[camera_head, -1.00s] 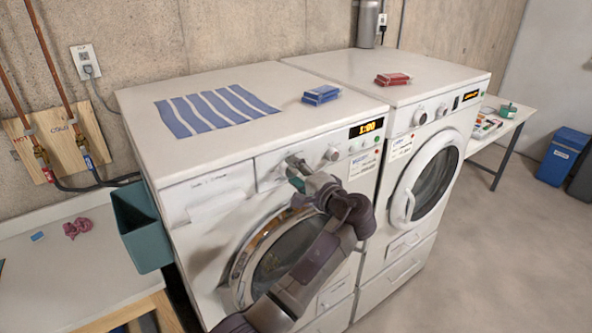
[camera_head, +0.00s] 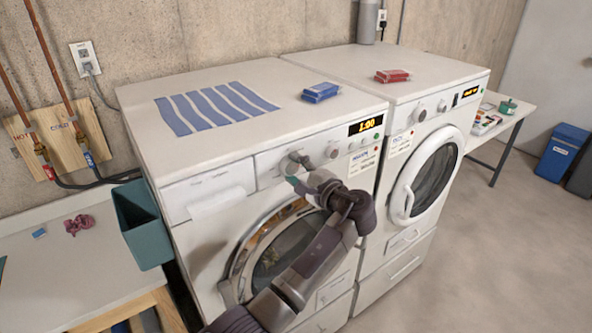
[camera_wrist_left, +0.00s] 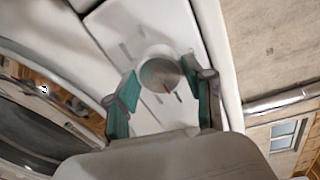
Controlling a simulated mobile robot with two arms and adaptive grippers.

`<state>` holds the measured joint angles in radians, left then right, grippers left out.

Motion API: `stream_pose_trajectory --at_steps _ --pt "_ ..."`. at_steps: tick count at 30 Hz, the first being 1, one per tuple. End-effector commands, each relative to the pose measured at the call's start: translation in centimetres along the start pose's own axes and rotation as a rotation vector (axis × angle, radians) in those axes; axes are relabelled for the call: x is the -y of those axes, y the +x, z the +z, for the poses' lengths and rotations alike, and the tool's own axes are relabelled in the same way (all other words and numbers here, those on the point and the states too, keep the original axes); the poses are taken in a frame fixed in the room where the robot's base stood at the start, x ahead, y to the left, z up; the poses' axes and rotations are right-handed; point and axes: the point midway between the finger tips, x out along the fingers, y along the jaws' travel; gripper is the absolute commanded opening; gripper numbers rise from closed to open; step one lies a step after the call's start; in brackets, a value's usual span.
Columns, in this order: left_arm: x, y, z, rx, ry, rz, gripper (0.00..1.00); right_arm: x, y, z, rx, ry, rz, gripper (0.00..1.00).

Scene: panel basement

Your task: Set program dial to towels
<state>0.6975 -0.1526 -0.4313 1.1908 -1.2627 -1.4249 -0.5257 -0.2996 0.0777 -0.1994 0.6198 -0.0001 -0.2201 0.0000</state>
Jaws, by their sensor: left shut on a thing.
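The left washing machine (camera_head: 200,262) is white with a round glass door. Its front panel carries a left dial (camera_head: 296,157), a second knob (camera_head: 331,152) to the right and an orange lit display (camera_head: 367,125). My left gripper (camera_head: 292,172) is at the left dial. Panel markings are too blurred to read. My right gripper is not in view.
A second white machine (camera_head: 410,250) stands close on the right. A striped blue cloth (camera_head: 215,105), a blue box (camera_head: 320,92) and a red box (camera_head: 392,76) lie on the tops. A teal bin (camera_head: 140,225) is at the left side.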

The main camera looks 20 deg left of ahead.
Motion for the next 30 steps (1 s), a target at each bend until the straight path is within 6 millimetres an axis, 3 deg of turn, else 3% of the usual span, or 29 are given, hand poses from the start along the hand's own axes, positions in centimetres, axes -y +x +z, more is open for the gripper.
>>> stream_pose_trajectory --at_steps 2,3,7,19,30 --pt "0.4 0.0 0.0 -0.001 -0.005 -0.007 0.18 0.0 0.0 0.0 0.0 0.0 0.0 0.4" --pt "0.4 0.0 0.0 -0.001 -0.005 -0.008 0.56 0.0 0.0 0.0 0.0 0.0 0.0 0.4" --pt "0.3 0.0 0.0 -0.001 -0.004 -0.006 0.77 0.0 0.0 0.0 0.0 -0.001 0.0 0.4" --pt "0.1 -0.6 -0.1 -0.003 -0.002 -0.002 0.78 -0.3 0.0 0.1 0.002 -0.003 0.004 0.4" --pt "0.1 -6.3 -0.1 -0.003 -0.003 -0.002 0.78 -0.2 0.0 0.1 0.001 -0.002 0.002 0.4"
